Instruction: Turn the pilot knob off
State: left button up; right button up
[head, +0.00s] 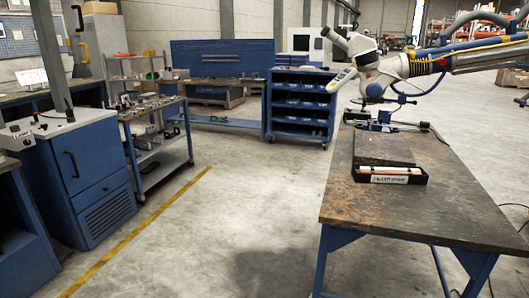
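No pilot knob can be made out at this size. A white microscope head (362,48) with dark-tipped eyepieces is at the upper right, above the far end of the wooden-topped workbench (440,212). It joins a thick grey and blue arm (440,62) with yellow cabling that comes in from the right edge. A pale control panel (341,79) hangs at its left side, its details too small to read. Neither of my grippers shows in the head view.
On the bench lie a dark flat plate (384,148) and a black labelled tray (389,175). Blue cabinets (82,170) and a loaded shelf cart (160,139) stand at the left. A blue bin rack (301,106) stands behind. The grey floor between is clear.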

aim_at(441, 62)
jog(key=i+j+u, duration=0.3)
jog(key=i, duration=0.55)
jog(key=i+l+u, duration=0.1)
jog(key=i+u, duration=0.2)
jog(key=i, duration=0.5)
